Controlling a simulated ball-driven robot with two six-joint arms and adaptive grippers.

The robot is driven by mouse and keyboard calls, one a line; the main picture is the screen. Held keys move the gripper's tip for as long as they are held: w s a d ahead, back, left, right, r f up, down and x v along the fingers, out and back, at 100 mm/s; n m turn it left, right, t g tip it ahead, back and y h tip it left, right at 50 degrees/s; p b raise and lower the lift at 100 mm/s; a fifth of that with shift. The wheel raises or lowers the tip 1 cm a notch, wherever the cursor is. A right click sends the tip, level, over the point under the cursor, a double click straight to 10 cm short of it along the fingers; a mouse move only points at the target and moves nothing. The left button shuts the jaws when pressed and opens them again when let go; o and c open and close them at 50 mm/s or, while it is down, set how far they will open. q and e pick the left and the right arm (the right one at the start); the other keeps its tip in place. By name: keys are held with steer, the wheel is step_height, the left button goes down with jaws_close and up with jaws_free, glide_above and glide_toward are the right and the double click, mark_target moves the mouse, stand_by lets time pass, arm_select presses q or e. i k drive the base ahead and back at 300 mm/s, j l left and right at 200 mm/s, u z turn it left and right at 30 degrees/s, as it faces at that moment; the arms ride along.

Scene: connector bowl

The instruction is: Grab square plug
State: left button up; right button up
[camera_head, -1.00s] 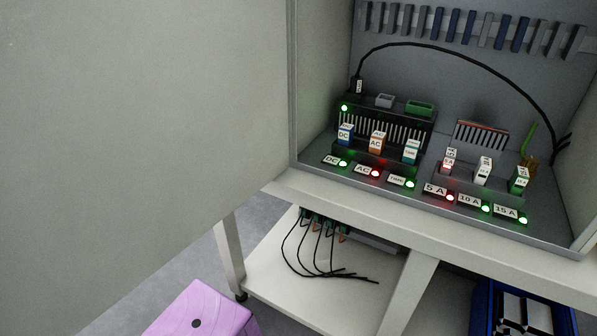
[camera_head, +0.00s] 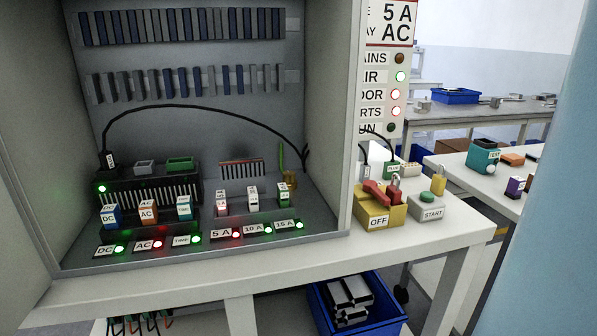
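A black plug (camera_head: 110,160) stands upright at the left end of the black unit (camera_head: 150,190) in the open cabinet, with a black cable arching from it to the right wall. Beside it on the unit are a grey connector (camera_head: 144,167) and a wider green connector (camera_head: 180,164). Another green plug (camera_head: 392,168) on a black cable stands on the bench right of the cabinet. Several cable ends with green parts (camera_head: 148,322) show on the lower shelf, cut off by the frame. I cannot tell which is the square plug. Neither gripper is in view.
Labelled DC, AC and TIME modules (camera_head: 148,212) and 5 A, 10 A, 15 A modules (camera_head: 253,197) stand in the cabinet. A yellow OFF switch box (camera_head: 378,214) and a START button box (camera_head: 430,208) sit on the bench. A blue bin (camera_head: 385,318) is below.

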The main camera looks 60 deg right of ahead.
mark_target(364, 168)
steer(key=z, duration=2.25)
steer(key=i+l+u, duration=0.2)
steer(key=u, duration=0.25)
steer(key=i+l+u, duration=0.2)
steer(key=u, duration=0.25)
steer(key=i+l+u, duration=0.1)
steer(key=l+u, duration=0.35)
